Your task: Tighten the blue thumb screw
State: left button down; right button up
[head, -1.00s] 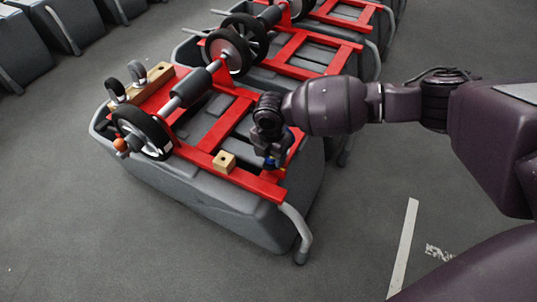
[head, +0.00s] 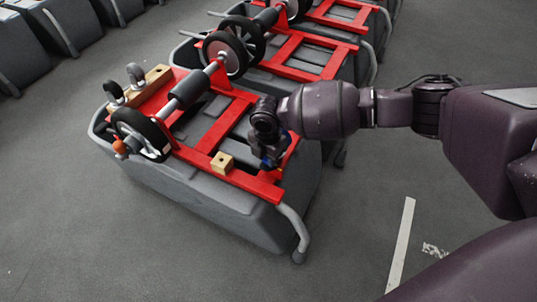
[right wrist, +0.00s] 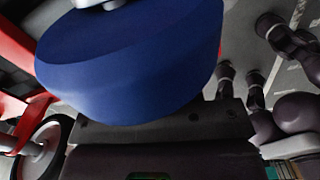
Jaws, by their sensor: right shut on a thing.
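The blue thumb screw (right wrist: 135,60) fills the upper left of the right wrist view, a large rounded blue head with a pale shaft end at the top. In the head view only a small bit of blue (head: 266,163) shows under my right gripper (head: 267,157), at the right part of the red frame (head: 225,178) on the grey tank (head: 215,205). My right gripper is shut on the blue thumb screw; its fingertips are mostly hidden. The screw's seat is hidden, so I cannot tell how deep it sits. My left gripper is not in view in the head view.
A small wooden block (head: 222,162) sits on the red frame just left of the gripper. A black wheel (head: 142,135) and an orange knob (head: 119,146) are at the tank's left end. More tanks stand behind. The floor at front is clear.

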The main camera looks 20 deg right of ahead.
jog(key=shift+r+m+p, duration=0.2)
jog(key=shift+m+p, duration=0.1)
jog(key=shift+m, duration=0.1)
jog(key=shift+f, duration=0.2)
jog(key=o, duration=0.9)
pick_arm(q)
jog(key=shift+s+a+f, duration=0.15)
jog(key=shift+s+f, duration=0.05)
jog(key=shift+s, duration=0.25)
pick_arm(e)
jog(key=shift+o, duration=0.2)
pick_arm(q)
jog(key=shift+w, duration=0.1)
